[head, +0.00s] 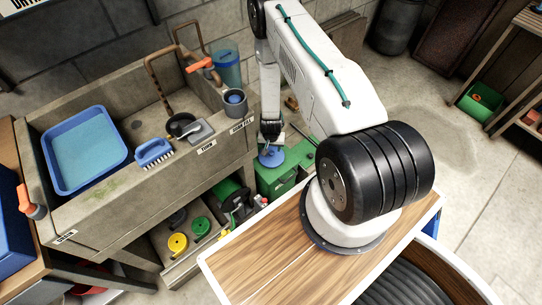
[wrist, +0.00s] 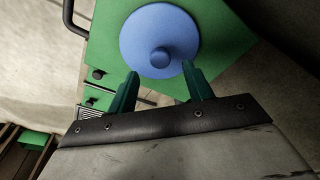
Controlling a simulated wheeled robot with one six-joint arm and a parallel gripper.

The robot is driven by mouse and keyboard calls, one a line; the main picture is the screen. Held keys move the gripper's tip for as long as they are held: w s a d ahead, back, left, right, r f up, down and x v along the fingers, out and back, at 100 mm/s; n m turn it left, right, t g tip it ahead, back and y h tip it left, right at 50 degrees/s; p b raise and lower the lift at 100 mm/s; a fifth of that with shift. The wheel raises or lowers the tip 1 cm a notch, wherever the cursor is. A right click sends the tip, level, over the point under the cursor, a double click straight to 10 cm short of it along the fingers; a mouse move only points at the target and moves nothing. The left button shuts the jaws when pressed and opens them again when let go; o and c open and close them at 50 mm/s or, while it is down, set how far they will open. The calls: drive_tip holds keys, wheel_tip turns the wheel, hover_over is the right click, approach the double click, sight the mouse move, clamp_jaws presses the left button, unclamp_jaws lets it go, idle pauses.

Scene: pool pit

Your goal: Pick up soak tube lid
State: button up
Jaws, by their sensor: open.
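The soak tube lid, a round blue disc with a small knob in its middle, lies on top of a green cabinet (wrist: 112,45). In the wrist view the lid (wrist: 160,25) is straight ahead of my gripper (wrist: 160,72), with the knob close to the space between the two green fingertips. The fingers are open with nothing between them. In the head view my gripper (head: 270,132) is just above the lid (head: 272,157) and hides part of it. A blue see-through tube (head: 228,68) stands at the back of the stone sink.
The stone sink unit (head: 110,205) stands to the left, with a blue tray (head: 85,150), a blue brush (head: 154,153) and a grey cup (head: 235,102) on it. A wooden top (head: 260,262) is in front. Open floor (head: 440,150) lies to the right.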

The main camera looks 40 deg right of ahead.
sight(271, 152)
wheel_tip(271, 152, down, 4)
drive_tip(key=shift+w+r, duration=0.15)
clamp_jaws()
drive_tip(key=shift+r, duration=0.15)
